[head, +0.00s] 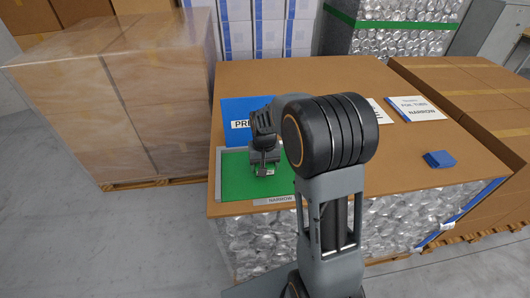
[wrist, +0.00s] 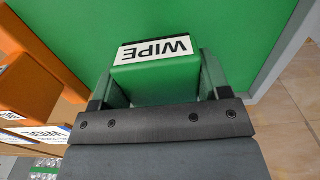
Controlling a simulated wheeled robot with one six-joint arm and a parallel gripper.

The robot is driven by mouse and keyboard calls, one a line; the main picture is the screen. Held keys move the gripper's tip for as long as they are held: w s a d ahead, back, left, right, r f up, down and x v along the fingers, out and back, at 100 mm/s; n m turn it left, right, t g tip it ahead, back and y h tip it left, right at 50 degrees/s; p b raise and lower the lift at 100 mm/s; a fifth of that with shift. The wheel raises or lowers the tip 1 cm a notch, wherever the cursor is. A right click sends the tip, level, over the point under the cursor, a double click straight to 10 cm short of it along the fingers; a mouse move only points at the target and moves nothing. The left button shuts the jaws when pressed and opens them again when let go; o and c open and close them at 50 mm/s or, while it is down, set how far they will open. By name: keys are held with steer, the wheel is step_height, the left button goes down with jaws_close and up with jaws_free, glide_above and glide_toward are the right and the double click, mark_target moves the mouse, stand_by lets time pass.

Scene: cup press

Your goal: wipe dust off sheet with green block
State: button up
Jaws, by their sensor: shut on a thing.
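The green sheet (head: 237,180) lies flat in a pale grey frame at the near left of the brown table. It fills much of the wrist view (wrist: 80,25). My gripper (head: 265,172) is over the sheet's right part. No dust can be made out, and my arm hides the sheet's right end.
A blue panel (head: 237,112) with a partly hidden label lies behind the sheet. Orange objects (wrist: 22,85) show at the left of the wrist view. Wrapped boxes (head: 115,95) stand left of the table.

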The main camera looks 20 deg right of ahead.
steer(key=shift+r+p, duration=1.25)
steer(key=shift+r, duration=0.85)
steer(key=shift+d+f, duration=0.1)
